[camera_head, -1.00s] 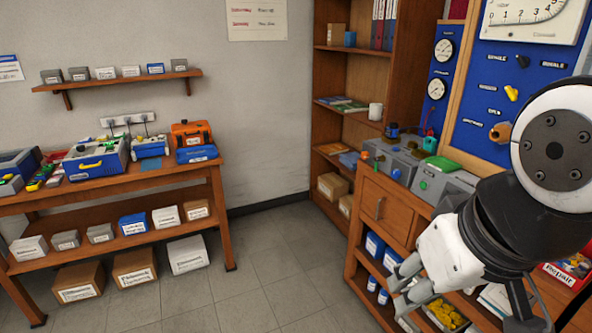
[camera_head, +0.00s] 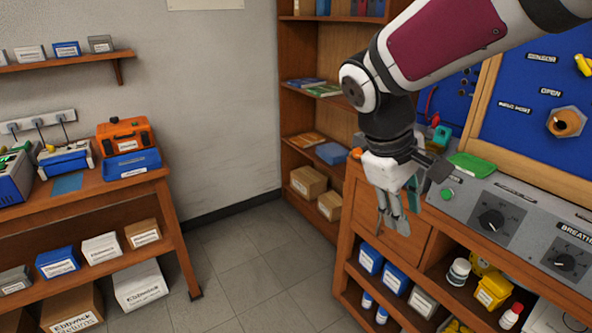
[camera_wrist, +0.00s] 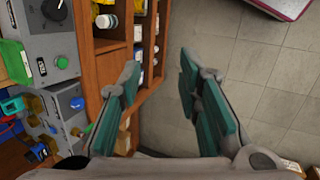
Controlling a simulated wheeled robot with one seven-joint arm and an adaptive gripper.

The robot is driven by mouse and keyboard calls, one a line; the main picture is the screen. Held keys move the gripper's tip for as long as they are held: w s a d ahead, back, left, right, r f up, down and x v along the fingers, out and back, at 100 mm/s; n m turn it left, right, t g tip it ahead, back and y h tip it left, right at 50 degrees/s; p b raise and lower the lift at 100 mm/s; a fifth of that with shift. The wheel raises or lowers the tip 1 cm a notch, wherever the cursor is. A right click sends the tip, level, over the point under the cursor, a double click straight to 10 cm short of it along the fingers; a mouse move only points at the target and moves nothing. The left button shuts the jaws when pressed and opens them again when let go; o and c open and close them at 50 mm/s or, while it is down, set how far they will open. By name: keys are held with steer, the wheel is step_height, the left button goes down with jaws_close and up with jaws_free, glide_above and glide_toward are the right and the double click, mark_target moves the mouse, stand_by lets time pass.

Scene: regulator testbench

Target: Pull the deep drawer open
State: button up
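The wooden drawer (camera_head: 416,238) is in the bench front, just below the bench top, in the head view. It looks closed. My gripper (camera_head: 393,228) hangs in front of it, fingers pointing down, and covers part of its front; I cannot make out the handle behind it. Whether a finger touches the drawer cannot be told.
Open shelves below hold blue boxes (camera_head: 370,258), bottles and yellow parts (camera_head: 492,290). A grey console (camera_head: 495,215) and a green tray (camera_head: 472,165) sit on the bench top. A bookcase (camera_head: 297,120) stands behind. The floor (camera_head: 245,275) left of the bench is clear.

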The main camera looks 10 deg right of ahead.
steer(key=w+d+f+n+g+h+b, duration=0.1)
steer(key=w+d+f+n+h+b, duration=0.25)
steer(key=w+f, duration=0.5)
steer(key=w+d+f+n+g+h+b, duration=0.1)
steer(key=w+d+f+n+h+b, duration=0.25)
steer(key=w+f, duration=0.5)
steer(key=n+t+h+b, duration=0.5)
steer(key=n+h+b, duration=0.1)
steer(key=n+b, duration=0.15)
glide_toward(377, 233)
step_height(377, 233, up, 4)
steer(key=a, duration=0.2)
steer(key=shift+n, duration=0.35)
steer(key=d, duration=0.4)
steer(key=w+d+b, duration=0.1)
steer(key=d, duration=0.3)
steer(key=w+d, duration=0.1)
steer(key=d, duration=0.3)
steer(key=shift+w+d+r, duration=0.1)
steer(key=shift+w, duration=0.1)
steer(key=shift+c, duration=0.2)
jaws_close()
